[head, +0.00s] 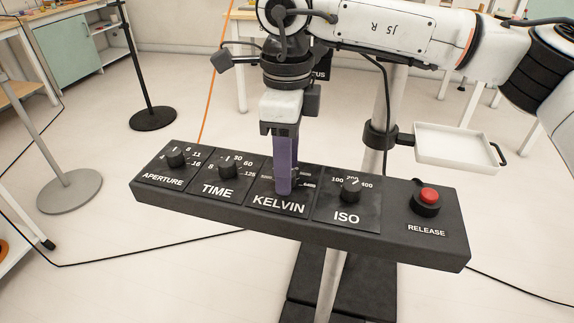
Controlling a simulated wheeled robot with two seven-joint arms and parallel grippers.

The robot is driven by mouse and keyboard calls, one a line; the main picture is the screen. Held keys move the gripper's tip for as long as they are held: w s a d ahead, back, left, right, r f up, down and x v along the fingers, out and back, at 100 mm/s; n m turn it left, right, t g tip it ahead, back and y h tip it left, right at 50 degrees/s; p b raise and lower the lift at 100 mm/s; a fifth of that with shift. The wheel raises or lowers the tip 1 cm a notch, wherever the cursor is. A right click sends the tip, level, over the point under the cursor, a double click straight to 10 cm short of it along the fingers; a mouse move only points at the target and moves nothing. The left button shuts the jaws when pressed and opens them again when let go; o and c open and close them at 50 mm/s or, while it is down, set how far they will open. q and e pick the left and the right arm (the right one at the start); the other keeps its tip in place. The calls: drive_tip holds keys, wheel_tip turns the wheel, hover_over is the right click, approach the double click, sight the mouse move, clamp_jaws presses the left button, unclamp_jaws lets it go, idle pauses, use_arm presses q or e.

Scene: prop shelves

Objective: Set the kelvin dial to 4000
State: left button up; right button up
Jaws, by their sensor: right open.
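The kelvin dial's black panel, labelled KELVIN (279,204), is the third from the left on a dark control box (330,240). My right gripper (284,188) points down over this panel with its purple fingers, coming from above. The fingers cover the kelvin knob and most of its scale, so I cannot see where the knob points or whether the fingers touch it. The right gripper is open. My left gripper is not in view.
On the same box are the aperture knob (176,158), the time knob (229,170), the ISO knob (350,191) and a red release button (428,195). A white tray (455,148) juts out behind the box's right part. Stands and tables are farther back.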

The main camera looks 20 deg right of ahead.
drive_tip(key=shift+f, duration=0.2)
drive_tip(key=shift+c, duration=0.5)
drive_tip(key=c, duration=1)
drive_tip(key=shift+o, duration=0.2)
